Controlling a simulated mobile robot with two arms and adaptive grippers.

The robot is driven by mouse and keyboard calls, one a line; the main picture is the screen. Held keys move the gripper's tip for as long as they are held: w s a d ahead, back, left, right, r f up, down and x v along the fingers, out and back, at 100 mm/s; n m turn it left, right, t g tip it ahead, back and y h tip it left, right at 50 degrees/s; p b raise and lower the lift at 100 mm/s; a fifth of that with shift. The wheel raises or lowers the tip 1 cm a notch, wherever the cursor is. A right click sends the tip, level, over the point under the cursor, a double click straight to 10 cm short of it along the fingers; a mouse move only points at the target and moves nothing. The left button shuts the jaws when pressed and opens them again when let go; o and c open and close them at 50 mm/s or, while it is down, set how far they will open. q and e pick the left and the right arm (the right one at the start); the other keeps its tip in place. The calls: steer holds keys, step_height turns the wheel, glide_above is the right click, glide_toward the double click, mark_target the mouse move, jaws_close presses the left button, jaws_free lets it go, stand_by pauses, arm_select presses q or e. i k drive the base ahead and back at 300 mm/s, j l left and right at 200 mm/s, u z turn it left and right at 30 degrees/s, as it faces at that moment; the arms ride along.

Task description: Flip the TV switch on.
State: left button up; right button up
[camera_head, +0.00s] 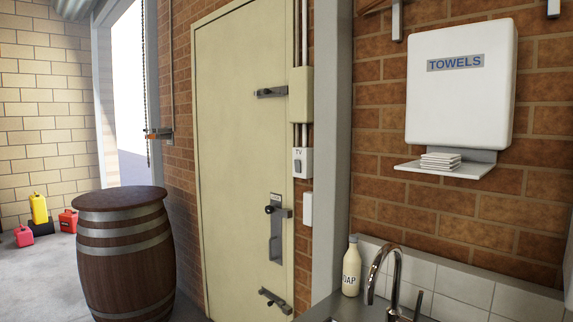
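The TV switch (301,163) is a small white box on the brick wall just right of the cream door, under a vertical conduit. It is labelled "TV" and has a grey rocker in its middle. The rocker is too small to tell which way it is set. Neither of my grippers shows in the head view.
A cream metal door (235,160) with a handle and latches is shut beside the switch. A wooden barrel (125,255) stands at left. A sink faucet (394,275), a soap bottle (351,268) and a towel dispenser (460,90) are at right. Fuel cans (39,208) sit far left.

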mark_target(297, 163)
steer(key=i+j, duration=0.2)
steer(key=j, duration=0.15)
steer(key=i+j, duration=0.2)
steer(key=i+j+z, duration=0.1)
steer(key=j, duration=0.35)
steer(key=i+j, duration=0.5)
steer(key=j, duration=0.2)
steer(key=i+j+z, duration=0.1)
steer(key=j, duration=0.25)
steer(key=i+j, duration=0.4)
steer(key=j, duration=0.3)
